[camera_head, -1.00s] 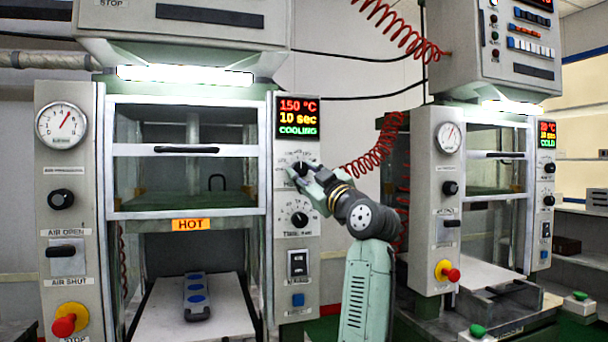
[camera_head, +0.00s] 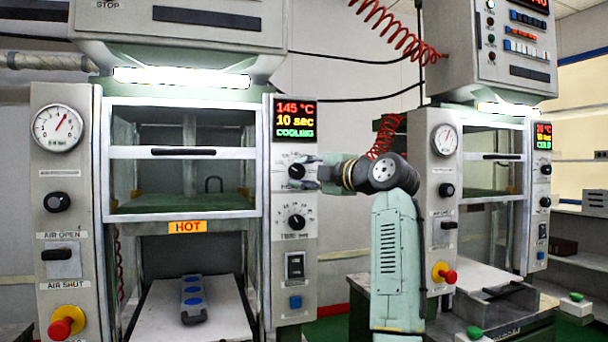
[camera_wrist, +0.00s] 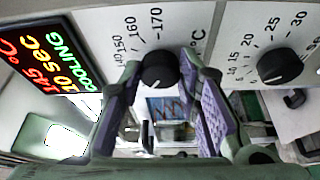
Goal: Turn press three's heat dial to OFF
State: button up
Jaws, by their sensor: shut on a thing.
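The heat dial (camera_head: 296,171) is a black knob on the right-hand panel of the near press, below a display (camera_head: 295,121) reading 145 °C, 10 sec, COOLING. My gripper (camera_head: 312,173) reaches it from the right and is shut on it. In the wrist view the heat dial (camera_wrist: 160,70) sits between the two purple-padded fingers of my gripper (camera_wrist: 165,85). Scale marks 150, 160 and 170 show around it; I cannot read an OFF mark or a press number.
A second dial (camera_head: 296,222), marked in time steps, sits just below, with a switch (camera_head: 295,265) and a blue button (camera_head: 296,301) under it. A HOT sign (camera_head: 187,227) hangs on the press. Another press (camera_head: 445,200) stands at the right.

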jog(key=n, duration=0.2)
jog(key=n+g+h, duration=0.1)
jog(key=n+h, duration=0.1)
jog(key=n, duration=0.1)
jog(key=shift+a+r+n, duration=0.1)
jog(key=shift+r+n, duration=0.2)
dwell(0.4)
jog(key=o, duration=1.1)
jog(key=shift+o, duration=0.2)
jog(key=v, duration=1.2)
jog(key=shift+r, duration=0.3)
